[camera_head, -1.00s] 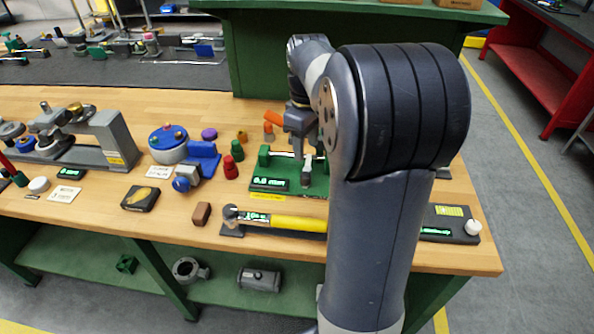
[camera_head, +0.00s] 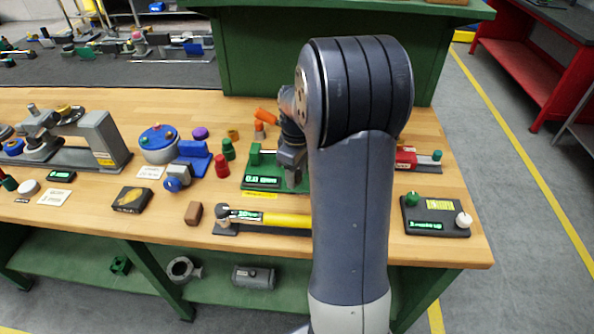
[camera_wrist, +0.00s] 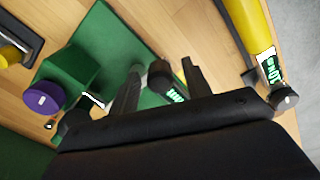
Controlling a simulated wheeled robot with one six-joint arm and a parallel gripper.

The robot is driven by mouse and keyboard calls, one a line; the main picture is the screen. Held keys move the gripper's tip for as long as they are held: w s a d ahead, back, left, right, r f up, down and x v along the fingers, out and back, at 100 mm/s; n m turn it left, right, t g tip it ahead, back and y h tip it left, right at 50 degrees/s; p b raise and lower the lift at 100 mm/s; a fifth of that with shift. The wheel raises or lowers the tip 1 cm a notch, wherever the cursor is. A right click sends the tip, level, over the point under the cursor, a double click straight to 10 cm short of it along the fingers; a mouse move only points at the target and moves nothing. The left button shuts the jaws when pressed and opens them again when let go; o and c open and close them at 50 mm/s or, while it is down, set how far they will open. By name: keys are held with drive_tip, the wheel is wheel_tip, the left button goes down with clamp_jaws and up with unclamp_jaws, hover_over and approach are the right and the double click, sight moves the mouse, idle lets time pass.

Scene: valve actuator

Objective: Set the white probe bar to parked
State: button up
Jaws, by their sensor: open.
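The green gauge fixture (camera_head: 250,182) stands on the workbench with a lit display (camera_head: 262,181) on its front edge. My gripper (camera_head: 292,178) is down over its right part, and my arm hides much of it. In the wrist view my gripper (camera_wrist: 163,82) is open. A dark grey cylindrical tip (camera_wrist: 159,70) shows between its fingers; contact cannot be told. A short whitish rod (camera_wrist: 94,99) shows beside the green block (camera_wrist: 70,68) of the fixture, left of the fingers. I cannot tell for certain whether this rod is the white probe bar.
A yellow-handled tool (camera_head: 285,220) lies in front of the fixture. A blue device (camera_head: 194,160) and a red peg (camera_head: 222,166) stand left. A red device (camera_head: 405,158) and a black box (camera_head: 436,216) with knobs are right.

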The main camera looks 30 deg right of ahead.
drive_tip(key=c, duration=1)
drive_tip(key=shift+d, duration=0.1)
drive_tip(key=d+n, duration=0.1)
drive_tip(key=n, duration=0.1)
drive_tip(key=d+n, duration=0.1)
drive_tip(key=n, duration=0.1)
drive_tip(key=d+n, duration=0.1)
drive_tip(key=n, duration=0.2)
drive_tip(key=shift+s, duration=0.4)
drive_tip(key=n, duration=0.1)
drive_tip(key=d+n, duration=0.1)
drive_tip(key=n, duration=0.1)
drive_tip(key=shift+w+d+n+p, duration=0.15)
drive_tip(key=shift+n+p, duration=0.15)
drive_tip(key=shift+p, duration=0.05)
drive_tip(key=shift+w+d+n, duration=0.2)
drive_tip(key=shift+d+n, duration=0.1)
drive_tip(key=shift+n, duration=0.5)
drive_tip(key=shift+w+d+n, duration=0.15)
drive_tip(key=shift+d+n, duration=0.15)
drive_tip(key=shift+n, duration=0.5)
